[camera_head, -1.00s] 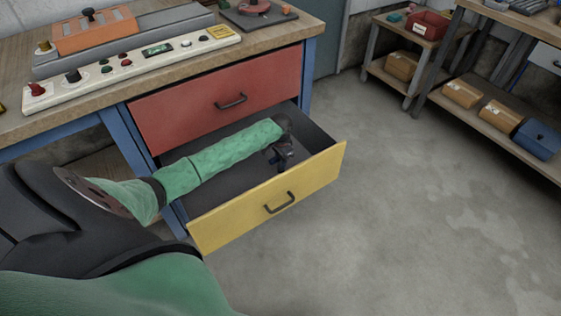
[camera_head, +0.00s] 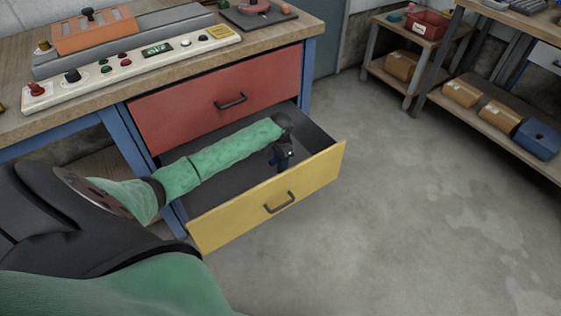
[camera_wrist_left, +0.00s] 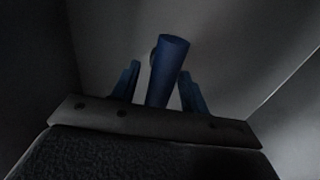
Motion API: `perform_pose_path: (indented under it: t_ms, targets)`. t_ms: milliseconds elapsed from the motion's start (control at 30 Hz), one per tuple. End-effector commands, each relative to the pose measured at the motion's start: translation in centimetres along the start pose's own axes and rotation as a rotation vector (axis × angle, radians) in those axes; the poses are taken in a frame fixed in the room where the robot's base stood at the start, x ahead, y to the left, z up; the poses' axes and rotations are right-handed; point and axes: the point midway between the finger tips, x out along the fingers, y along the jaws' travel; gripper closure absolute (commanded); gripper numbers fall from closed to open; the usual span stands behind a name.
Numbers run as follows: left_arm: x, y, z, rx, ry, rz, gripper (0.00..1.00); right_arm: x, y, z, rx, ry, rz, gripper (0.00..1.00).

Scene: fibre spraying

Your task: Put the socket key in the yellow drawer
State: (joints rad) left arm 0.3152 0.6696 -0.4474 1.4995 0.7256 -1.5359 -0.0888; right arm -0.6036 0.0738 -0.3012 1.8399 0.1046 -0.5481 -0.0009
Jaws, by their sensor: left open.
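The yellow drawer (camera_head: 232,218) is pulled out below a red drawer, and its dark inside is partly hidden by my green left arm. My left gripper (camera_head: 282,161) is over the right part of the open drawer, pointing down into it. In the left wrist view, the blue socket key (camera_wrist_left: 168,68) stands out between the two blue fingers of my left gripper (camera_wrist_left: 158,88). The fingers are open, with a gap beside the key. In the head view the key is too small and dark to tell from the gripper. My right gripper is not in view.
The red drawer (camera_head: 215,100) is shut right above the open one. The workbench top (camera_head: 265,40) carries a control panel (camera_head: 130,68). Shelves with cardboard boxes (camera_head: 462,92) and a blue container (camera_head: 538,138) stand at the right. The floor between is clear.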

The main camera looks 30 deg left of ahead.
Motion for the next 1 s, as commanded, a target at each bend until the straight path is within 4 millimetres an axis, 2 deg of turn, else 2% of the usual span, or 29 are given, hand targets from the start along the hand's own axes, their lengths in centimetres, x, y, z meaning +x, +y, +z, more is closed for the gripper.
perform_pose_path:
  t_ms: [300,533,733,1000]
  targets:
    - [-6.0,-0.1,0.0,0.001,0.002,-0.002,0.55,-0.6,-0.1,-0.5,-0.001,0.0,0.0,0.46]
    - [-9.6,-0.1,0.0,0.001,0.002,-0.001,0.55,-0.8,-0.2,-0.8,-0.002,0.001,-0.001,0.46]
    - [-11.1,-0.1,-0.1,0.0,0.001,0.0,0.55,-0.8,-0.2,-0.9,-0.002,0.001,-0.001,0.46]
    - [-11.3,0.0,0.0,0.0,0.001,0.0,0.55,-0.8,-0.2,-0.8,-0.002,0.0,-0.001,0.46]
